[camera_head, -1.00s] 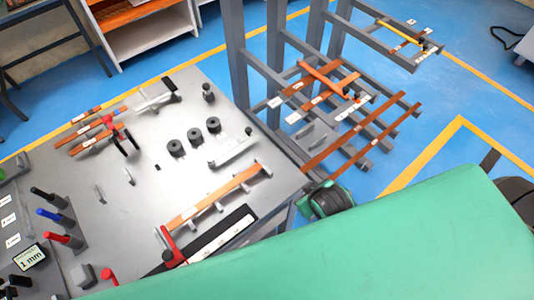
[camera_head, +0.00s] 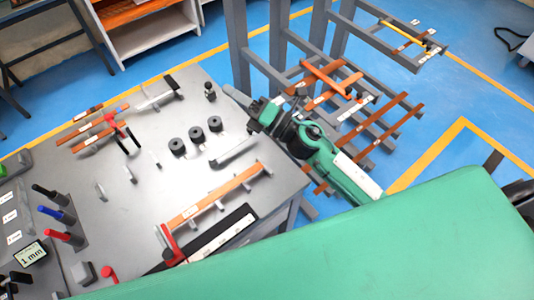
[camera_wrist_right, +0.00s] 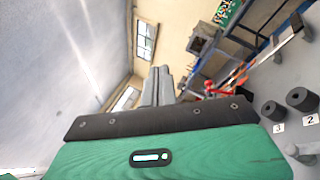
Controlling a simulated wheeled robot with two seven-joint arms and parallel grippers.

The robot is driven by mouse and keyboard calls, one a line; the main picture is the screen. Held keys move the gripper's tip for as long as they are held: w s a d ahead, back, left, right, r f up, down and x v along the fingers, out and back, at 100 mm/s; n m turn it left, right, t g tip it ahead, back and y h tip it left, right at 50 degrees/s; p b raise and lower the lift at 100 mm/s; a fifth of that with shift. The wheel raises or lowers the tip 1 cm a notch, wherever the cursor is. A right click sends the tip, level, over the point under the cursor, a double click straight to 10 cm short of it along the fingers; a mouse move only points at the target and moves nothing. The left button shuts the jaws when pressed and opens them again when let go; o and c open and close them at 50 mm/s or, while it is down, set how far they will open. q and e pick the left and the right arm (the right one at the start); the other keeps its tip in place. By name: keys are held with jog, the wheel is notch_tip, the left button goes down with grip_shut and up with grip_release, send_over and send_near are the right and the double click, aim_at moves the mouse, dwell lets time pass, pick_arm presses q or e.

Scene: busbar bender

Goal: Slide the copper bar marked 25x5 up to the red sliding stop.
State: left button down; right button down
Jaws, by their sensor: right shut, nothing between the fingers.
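A copper bar (camera_head: 228,190) with a white label (camera_head: 190,211) lies on the small supports along the near edge of the grey bench. I cannot read its label, so I cannot confirm 25x5. A red stop (camera_head: 170,240) stands by the bar's lower left end, beside the scale strip; I cannot tell whether they touch. My right gripper (camera_head: 234,95) hangs near the bench's far right corner, well apart from the bar. Its fingers (camera_wrist_right: 157,86) are together and empty in the right wrist view. My left gripper is not in view.
Several black cylinders (camera_head: 196,135) stand mid-bench. More copper bars (camera_head: 95,132) lie by a red-handled device at the left. Coloured-handled tools (camera_head: 62,215) stand at the lower left. A rack (camera_head: 290,55) with copper bars is right of the bench.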

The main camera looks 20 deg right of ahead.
jog(key=s+a+f+n+g, duration=0.2)
jog(key=f+n+g, duration=0.2)
jog(key=n+g, duration=0.45)
jog(key=s+a+f+n+g, duration=0.25)
jog(key=n+g, duration=0.35)
jog(key=n, duration=0.5)
jog(key=w+d+f+n+g+h, duration=0.1)
jog(key=w+d+f+n+h, duration=0.2)
jog(key=d+h, duration=0.45)
jog(key=w+d+f+n+g+h, duration=0.1)
jog(key=d+f+n+h, duration=0.2)
jog(key=d+f+h, duration=0.5)
jog(key=f+y+p, duration=0.1)
jog(key=f, duration=0.1)
jog(key=s+f+y+p, duration=0.1)
jog(key=f, duration=0.1)
jog(key=f+y+p, duration=0.1)
jog(key=f+p, duration=0.1)
jog(key=shift+s+a+f, duration=0.1)
jog(key=shift+s+a, duration=0.05)
jog(key=shift+a, duration=0.15)
jog(key=a+p, duration=0.1)
jog(key=s+a+p, duration=0.1)
jog(key=shift+a+f, duration=0.2)
jog(key=shift+a, duration=0.15)
jog(key=shift+s+a+f+p, duration=0.1)
jog(key=shift+a+f+p, duration=0.05)
jog(key=shift+a+p, duration=0.35)
